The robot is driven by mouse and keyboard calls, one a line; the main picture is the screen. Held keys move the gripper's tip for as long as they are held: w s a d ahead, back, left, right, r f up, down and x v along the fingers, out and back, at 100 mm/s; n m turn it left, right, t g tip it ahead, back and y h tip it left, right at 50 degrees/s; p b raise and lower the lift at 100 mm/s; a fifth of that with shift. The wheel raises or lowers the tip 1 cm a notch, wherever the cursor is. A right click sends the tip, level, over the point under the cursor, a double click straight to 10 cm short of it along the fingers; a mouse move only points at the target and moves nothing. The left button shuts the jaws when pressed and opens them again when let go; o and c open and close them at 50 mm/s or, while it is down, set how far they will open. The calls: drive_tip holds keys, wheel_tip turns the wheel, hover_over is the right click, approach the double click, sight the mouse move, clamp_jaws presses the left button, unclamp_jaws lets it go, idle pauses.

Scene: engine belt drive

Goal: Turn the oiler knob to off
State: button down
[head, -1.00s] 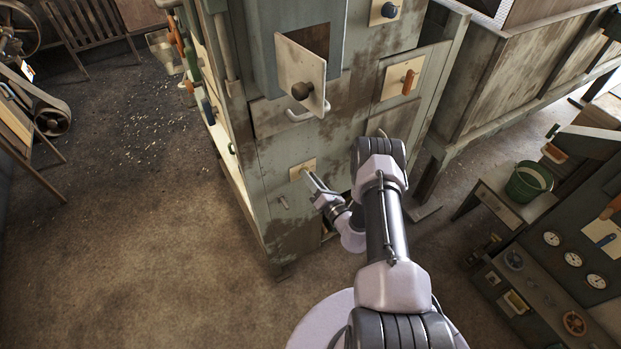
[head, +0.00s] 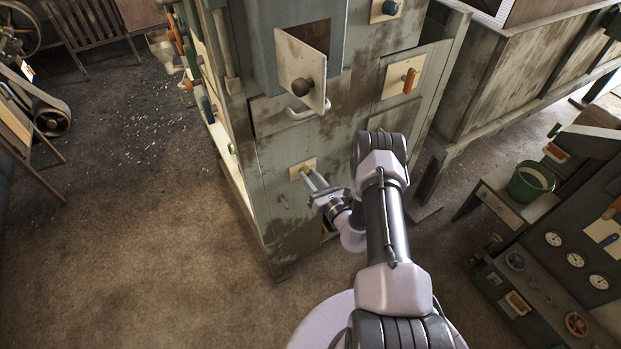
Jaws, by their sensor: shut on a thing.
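A small cream plate (head: 311,163) sits low on the front of the grey-green cabinet (head: 270,160). My gripper (head: 307,175) reaches this plate from the lower right, with both fingers showing side by side. It is shut on the oiler knob at the plate. The knob is almost wholly hidden by the fingertips, so its pointing and any markings cannot be read.
Above, a small door (head: 302,72) with a dark round knob stands open. An orange handle (head: 409,80) on a cream plate is at upper right, and a dark knob (head: 390,8) is higher. A small peg (head: 283,201) is lower left.

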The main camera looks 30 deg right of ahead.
drive_tip(key=n, duration=0.5)
drive_tip(key=n+b, duration=0.1)
drive_tip(key=n, duration=0.4)
drive_tip(key=shift+a+f+n+h+b, duration=0.1)
drive_tip(key=shift+a+n+h+b, duration=0.1)
drive_tip(key=shift+n+h+b, duration=0.15)
drive_tip(key=shift+n, duration=0.25)
drive_tip(key=c, duration=1.2)
unclamp_jaws()
drive_tip(key=shift+o, duration=0.2)
drive_tip(key=shift+s, duration=0.15)
drive_tip(key=s+p, duration=0.4)
drive_tip(key=s, duration=1.3)
drive_tip(key=shift+d+r, duration=0.3)
drive_tip(key=shift+r, duration=0.1)
